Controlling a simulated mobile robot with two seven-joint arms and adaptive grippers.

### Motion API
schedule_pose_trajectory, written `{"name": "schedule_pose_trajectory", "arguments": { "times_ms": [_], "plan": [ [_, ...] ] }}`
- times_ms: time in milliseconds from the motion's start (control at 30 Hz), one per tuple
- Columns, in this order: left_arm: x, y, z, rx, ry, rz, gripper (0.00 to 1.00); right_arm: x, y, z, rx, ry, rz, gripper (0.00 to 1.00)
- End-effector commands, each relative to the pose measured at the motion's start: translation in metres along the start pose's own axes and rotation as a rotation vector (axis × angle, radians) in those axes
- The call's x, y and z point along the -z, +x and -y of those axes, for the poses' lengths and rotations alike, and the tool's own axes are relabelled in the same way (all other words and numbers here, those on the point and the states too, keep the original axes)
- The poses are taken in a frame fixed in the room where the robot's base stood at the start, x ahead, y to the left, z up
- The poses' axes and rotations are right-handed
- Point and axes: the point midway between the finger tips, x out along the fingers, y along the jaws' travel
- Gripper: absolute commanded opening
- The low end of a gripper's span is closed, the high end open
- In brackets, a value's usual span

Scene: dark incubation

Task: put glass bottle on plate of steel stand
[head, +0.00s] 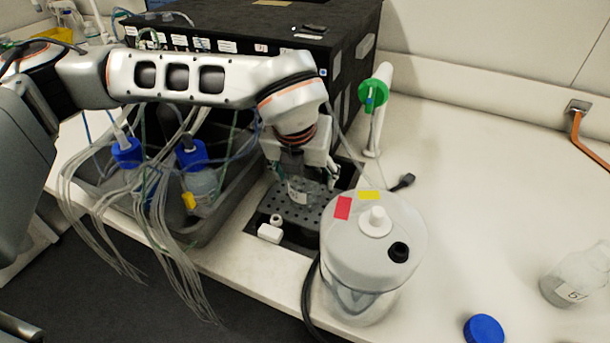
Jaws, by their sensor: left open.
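A small clear glass bottle (299,192) with a pale label is at the perforated plate of the steel stand (291,214), near the back of the plate. My left gripper (303,174) is directly above it, pointing down, with its fingers open on either side of the bottle. The bottle looks upright and seems to rest on the plate, but its base is hard to make out. The gripper hides its top. My right gripper is not in view.
A large clear vessel (372,255) with a white lid stands right of the stand. A grey tray (222,222) with blue-capped bottles and many tubes is on the left. A black box (345,60) is behind. Another glass bottle (577,275) and a blue cap (484,329) lie right.

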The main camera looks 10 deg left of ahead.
Motion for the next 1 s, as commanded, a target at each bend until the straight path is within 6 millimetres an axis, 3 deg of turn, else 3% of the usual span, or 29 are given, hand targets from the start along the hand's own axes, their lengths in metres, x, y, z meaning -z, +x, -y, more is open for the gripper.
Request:
{"name": "schedule_pose_trajectory", "arguments": {
  "times_ms": [500,700,1000],
  "plan": [
    [-0.001,-0.097,0.000,0.001,0.000,0.004,0.62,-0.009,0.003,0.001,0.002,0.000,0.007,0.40],
    [0.000,-0.112,0.000,0.000,0.000,0.002,0.62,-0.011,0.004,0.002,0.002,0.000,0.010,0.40],
    [0.000,-0.114,0.000,0.001,0.001,0.001,0.62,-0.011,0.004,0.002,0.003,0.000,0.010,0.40]
  ]
}}
